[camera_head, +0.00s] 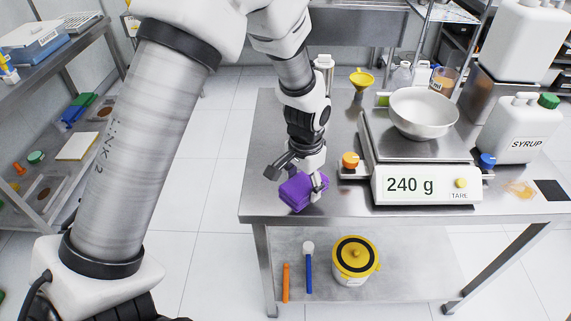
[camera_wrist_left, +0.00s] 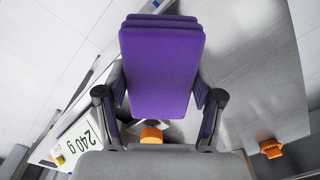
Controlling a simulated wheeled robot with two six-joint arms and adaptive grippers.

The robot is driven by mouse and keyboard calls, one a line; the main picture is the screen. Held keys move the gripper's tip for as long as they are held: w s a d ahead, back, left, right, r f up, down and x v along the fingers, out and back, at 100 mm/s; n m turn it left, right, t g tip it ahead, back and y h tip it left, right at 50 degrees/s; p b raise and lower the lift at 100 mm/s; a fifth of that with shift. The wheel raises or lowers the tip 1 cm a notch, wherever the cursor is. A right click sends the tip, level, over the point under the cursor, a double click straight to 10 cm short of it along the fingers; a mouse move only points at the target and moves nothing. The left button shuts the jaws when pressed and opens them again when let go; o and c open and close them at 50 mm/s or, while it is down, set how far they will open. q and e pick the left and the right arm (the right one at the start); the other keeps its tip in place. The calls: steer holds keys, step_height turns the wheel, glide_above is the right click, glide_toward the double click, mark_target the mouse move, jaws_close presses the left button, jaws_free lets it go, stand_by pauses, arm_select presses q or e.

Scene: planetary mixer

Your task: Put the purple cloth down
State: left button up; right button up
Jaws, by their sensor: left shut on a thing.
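The purple cloth (camera_head: 297,194) is a folded block at the front left part of the steel table (camera_head: 262,205), to the left of the scale. My left gripper (camera_head: 296,182) is shut on it, with a finger on each side. In the left wrist view the cloth (camera_wrist_left: 160,75) sits between the two fingers of the left gripper (camera_wrist_left: 160,95) and hides part of the table. I cannot tell whether the cloth touches the table top. My right gripper is not in view.
A yellow funnel (camera_head: 361,78) and syrup jug (camera_head: 516,134) stand behind. A yellow-lidded tub (camera_head: 354,260) stands on the lower shelf.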

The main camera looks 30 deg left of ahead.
arm_select(q)
steer(key=a+p, duration=0.1)
steer(key=a, duration=0.6)
steer(key=shift+a+r, duration=0.1)
steer(key=shift+a, duration=0.15)
steer(key=w+a, duration=0.1)
steer(key=w+a+f, duration=0.1)
steer(key=w+a+p, duration=0.1)
steer(key=shift+w+a+f, duration=0.15)
steer(key=shift+f, duration=0.25)
steer(key=f, duration=0.1)
steer(key=f+p, duration=0.1)
steer(key=shift+d+f+p, duration=0.25)
steer(key=shift+f+p, duration=0.05)
steer(key=shift+s+a+f, duration=0.15)
steer(key=shift+s+f, duration=0.05)
steer(key=shift+s, duration=0.05)
steer(key=shift+w+a+f, duration=0.2)
steer(key=o, duration=1)
steer(key=shift+w+d, duration=0.15)
steer(key=shift+d, duration=0.05)
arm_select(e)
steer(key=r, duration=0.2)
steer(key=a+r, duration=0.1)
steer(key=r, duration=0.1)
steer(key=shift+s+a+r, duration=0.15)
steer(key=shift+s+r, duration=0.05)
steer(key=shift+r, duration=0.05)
arm_select(q)
steer(key=shift+r, duration=0.1)
